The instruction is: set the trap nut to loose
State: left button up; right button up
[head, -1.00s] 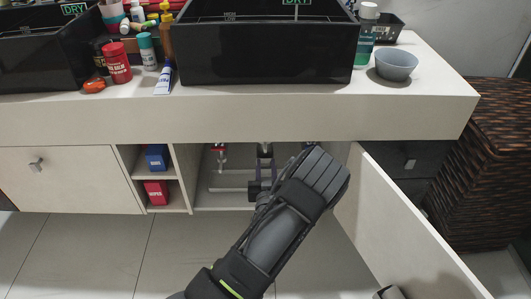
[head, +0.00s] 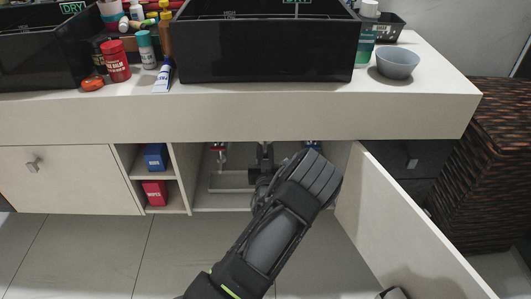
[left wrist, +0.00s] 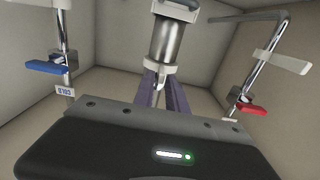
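In the left wrist view, a chrome drain pipe (left wrist: 168,42) hangs in the middle of the cabinet. A pale collar with small side lugs, which looks like the trap nut (left wrist: 160,69), rings one end of it. My left gripper (left wrist: 162,86) has two purple-grey fingers close to this collar, apart, with a pale narrow piece showing between them. I cannot tell whether they touch the collar. In the head view my left gripper (head: 265,160) reaches into the open cabinet, and my wrist hides part of the plumbing.
A blue valve handle (left wrist: 47,67) and a red one (left wrist: 250,107) flank the pipe. The open cabinet door (head: 405,215) stands right of my arm. Shelves with a blue box (head: 156,157) and a red box (head: 155,192) lie left. The counter (head: 230,112) overhangs the opening.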

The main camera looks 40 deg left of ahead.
pick_arm(q)
grip_shut()
dwell(0.6)
pick_arm(e)
jog(key=shift+s+f, duration=0.1)
jog(key=shift+f, duration=0.05)
dwell(0.4)
